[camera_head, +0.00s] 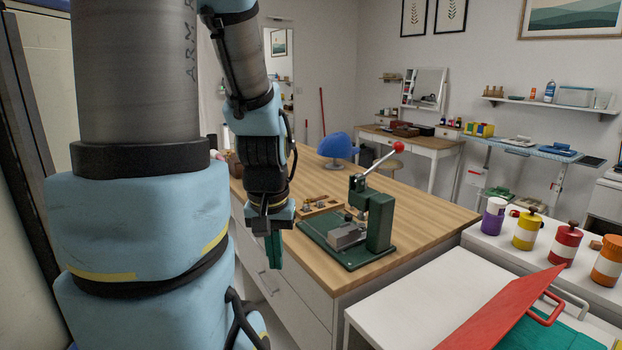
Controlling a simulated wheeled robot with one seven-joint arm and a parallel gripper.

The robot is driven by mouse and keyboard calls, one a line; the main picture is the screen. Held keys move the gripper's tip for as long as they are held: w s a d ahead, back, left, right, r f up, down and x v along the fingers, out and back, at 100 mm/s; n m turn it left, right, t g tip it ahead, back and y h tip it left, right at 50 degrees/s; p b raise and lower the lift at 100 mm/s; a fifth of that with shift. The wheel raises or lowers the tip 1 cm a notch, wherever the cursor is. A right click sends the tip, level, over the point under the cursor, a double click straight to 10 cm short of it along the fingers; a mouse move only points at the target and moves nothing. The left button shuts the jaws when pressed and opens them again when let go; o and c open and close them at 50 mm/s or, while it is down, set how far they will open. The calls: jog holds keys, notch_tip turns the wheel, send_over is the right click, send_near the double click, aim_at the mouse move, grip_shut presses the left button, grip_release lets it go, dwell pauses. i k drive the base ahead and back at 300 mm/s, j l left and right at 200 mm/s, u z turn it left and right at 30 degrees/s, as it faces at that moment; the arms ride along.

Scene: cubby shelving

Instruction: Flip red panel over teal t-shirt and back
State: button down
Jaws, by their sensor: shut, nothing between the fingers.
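The red panel (497,318) is at the lower right, tilted up from the white folding surface (415,303). A red loop handle (545,315) shows at its right edge. The teal t-shirt (540,336) lies just right of the panel and is partly hidden by it; the bottom of the picture cuts off both. My gripper (275,250) points down in front of the wooden counter, well to the left of the panel and not touching it. Its fingers are shut with nothing seen held.
A green press (378,222) with a red-knobbed lever stands on the wooden counter (420,212), close right of my gripper. Several coloured canisters (525,231) line a white surface behind the panel. Open air lies between my gripper and the panel, above the counter's corner.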

aim_at(483, 330)
jog(key=z, duration=1.5)
jog(key=i+j+u, duration=0.15)
jog(key=j+u, duration=0.3)
jog(key=i+j+u, duration=0.2)
jog(key=u, duration=0.25)
